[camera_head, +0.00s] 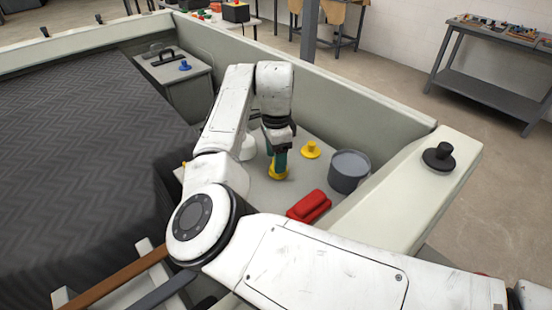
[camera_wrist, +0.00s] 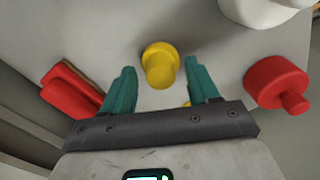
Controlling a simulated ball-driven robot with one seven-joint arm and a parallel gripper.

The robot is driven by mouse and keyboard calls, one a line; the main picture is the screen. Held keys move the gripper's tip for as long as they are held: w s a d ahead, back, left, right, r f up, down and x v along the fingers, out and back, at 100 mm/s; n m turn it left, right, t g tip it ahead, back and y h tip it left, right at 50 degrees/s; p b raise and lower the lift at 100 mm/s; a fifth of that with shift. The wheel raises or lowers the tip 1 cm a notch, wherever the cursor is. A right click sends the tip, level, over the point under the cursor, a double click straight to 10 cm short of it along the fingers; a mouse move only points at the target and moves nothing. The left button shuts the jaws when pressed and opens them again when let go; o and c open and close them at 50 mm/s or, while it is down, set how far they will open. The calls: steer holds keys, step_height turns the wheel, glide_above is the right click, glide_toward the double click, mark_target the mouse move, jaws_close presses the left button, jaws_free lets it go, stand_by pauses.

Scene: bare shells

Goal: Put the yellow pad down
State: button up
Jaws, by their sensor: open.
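A yellow pad (camera_head: 278,173) with a knob sits on the grey surface in the head view, right at my gripper's fingertips. My gripper (camera_head: 279,157) points down over it with teal fingers. In the wrist view a yellow pad (camera_wrist: 160,66) shows between and just beyond the two open fingers of my gripper (camera_wrist: 160,82); I cannot tell whether they touch it. A small yellow bit (camera_wrist: 187,104) shows beside the right finger, mostly hidden. A second yellow knobbed pad (camera_head: 311,150) lies to the right in the head view.
A red block (camera_head: 309,206) and a grey round pot (camera_head: 349,172) stand nearby on the right. A red knobbed pad (camera_wrist: 277,83) shows right in the wrist view. Pale walls (camera_head: 385,185) bound the surface. A black knobbed disc (camera_head: 438,156) sits on the right ledge.

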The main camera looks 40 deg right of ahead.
step_height(320, 180, up, 11)
steer(key=b, duration=0.1)
stand_by(0.3)
stand_by(0.4)
